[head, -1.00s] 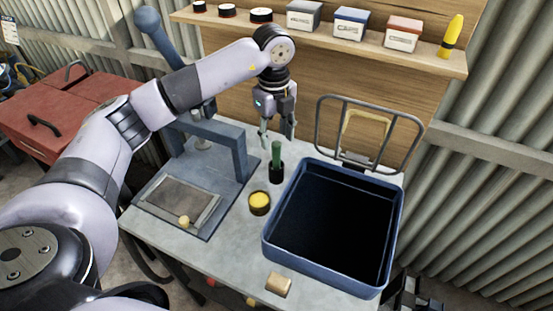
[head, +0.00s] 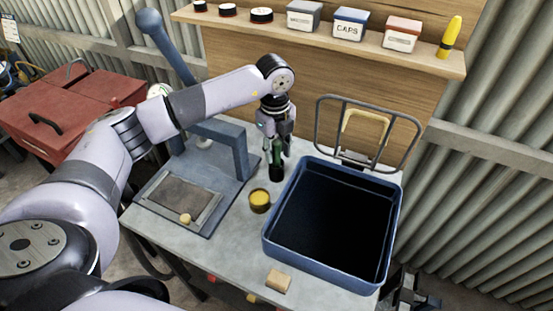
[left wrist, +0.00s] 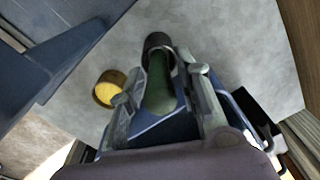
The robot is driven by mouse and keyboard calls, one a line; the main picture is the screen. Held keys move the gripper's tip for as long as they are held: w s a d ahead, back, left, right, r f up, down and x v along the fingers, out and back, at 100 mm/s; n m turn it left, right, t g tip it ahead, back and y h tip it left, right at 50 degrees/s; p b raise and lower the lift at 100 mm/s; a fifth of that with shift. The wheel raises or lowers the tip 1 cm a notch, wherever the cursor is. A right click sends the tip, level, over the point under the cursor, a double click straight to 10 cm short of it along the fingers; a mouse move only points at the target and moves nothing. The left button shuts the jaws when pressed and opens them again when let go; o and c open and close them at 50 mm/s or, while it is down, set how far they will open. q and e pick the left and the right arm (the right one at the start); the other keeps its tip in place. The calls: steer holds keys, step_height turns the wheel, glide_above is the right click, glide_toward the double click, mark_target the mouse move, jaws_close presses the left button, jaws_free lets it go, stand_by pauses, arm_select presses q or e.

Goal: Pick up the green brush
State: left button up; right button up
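The green brush (head: 277,158) stands upright on the grey workbench, its lower part in a black cup or base (head: 277,173). My left gripper (head: 276,152) points down over it, its two fingers on either side of the green handle. In the left wrist view, the green handle (left wrist: 160,92) lies between the open fingers (left wrist: 160,68), with a gap visible at the sides. The black round part (left wrist: 158,41) shows beyond the fingertips. A dark mechanical part (head: 408,293) at the lower right edge may be my right gripper; its fingers cannot be made out.
A large dark blue bin (head: 276,247) stands close to the right of the brush. A round tin with yellow contents (head: 259,207) is just in front. A blue press frame (head: 240,157) stands to the left. A wooden block (head: 278,281) lies near the front edge.

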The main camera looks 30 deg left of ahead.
arm_select(q)
jaws_close()
step_height(320, 180, up, 9)
steer(key=shift+f+b, duration=0.1)
steer(key=shift+b, duration=1)
steer(key=shift+r, duration=0.65)
